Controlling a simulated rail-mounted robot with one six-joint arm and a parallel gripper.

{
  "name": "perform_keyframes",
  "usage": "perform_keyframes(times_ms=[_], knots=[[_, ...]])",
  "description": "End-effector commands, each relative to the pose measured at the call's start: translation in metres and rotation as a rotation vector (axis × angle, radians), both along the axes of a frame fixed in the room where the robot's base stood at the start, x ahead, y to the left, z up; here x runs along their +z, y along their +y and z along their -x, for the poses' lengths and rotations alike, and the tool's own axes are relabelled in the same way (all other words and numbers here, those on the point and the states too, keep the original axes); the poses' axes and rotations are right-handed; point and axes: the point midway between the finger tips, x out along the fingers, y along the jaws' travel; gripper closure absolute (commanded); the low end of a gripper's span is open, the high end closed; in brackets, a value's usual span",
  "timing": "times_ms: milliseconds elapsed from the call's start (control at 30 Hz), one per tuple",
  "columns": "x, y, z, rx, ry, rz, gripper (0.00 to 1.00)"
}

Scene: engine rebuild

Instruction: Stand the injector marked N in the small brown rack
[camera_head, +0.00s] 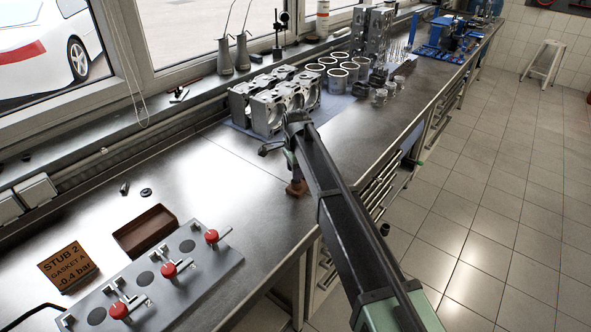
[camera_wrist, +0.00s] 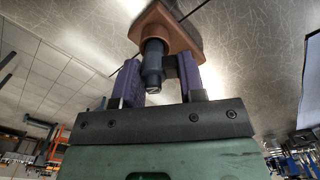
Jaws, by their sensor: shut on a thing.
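The small brown rack (camera_head: 297,188) stands on the bench near its front edge, partly hidden by my arm. It also shows at the top of the wrist view (camera_wrist: 176,36). My gripper (camera_head: 291,168) is right above the rack. In the wrist view my gripper's purple fingers (camera_wrist: 160,78) are shut on a dark, round injector (camera_wrist: 152,62). The injector's far end meets the brown rack; I cannot tell how deep it sits in it.
Grey engine blocks (camera_head: 275,104) and cylinder liners (camera_head: 337,80) stand behind my gripper. The bench left of the rack is mostly clear.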

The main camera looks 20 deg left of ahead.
Motion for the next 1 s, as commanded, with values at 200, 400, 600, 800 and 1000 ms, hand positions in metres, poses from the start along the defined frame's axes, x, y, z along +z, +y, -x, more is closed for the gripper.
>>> perform_keyframes(times_ms=[200,400,600,800,1000], knots=[[0.000,0.000,0.000,0.000,0.000,0.000,0.61],[0.000,0.000,0.000,0.000,0.000,0.000,0.33],[0.000,0.000,0.000,0.000,0.000,0.000,0.33],[0.000,0.000,0.000,0.000,0.000,0.000,0.33],[0.012,0.000,0.000,0.000,0.000,0.000,0.33]])
